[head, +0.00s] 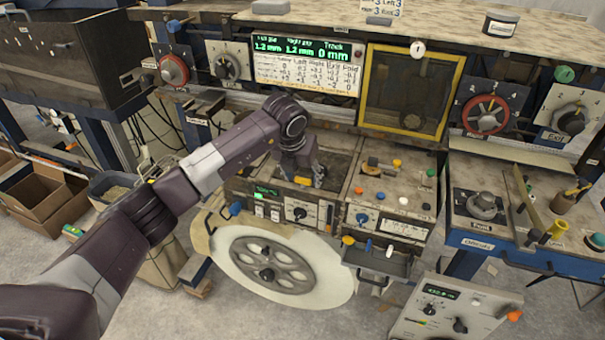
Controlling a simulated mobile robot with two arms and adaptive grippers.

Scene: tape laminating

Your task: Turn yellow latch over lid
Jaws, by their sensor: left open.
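My left arm reaches in from the left, and my left gripper (312,180) points down over the dark recessed top of the middle unit. It is open. A small yellow piece (302,181) shows at the recess's front edge, right beside the fingers; it may be the latch, but it is too small to tell its turn. The lid cannot be made out clearly; the gripper covers part of the recess. Another yellow piece (372,162) lies on the panel to the right. My right gripper is not in view.
A yellow-framed window (411,92) stands behind. A display (306,62) with green text is at the back. Below the unit is a large pale wheel (283,273). A grey control box (455,308) stands at front right. Several knobs crowd the panels.

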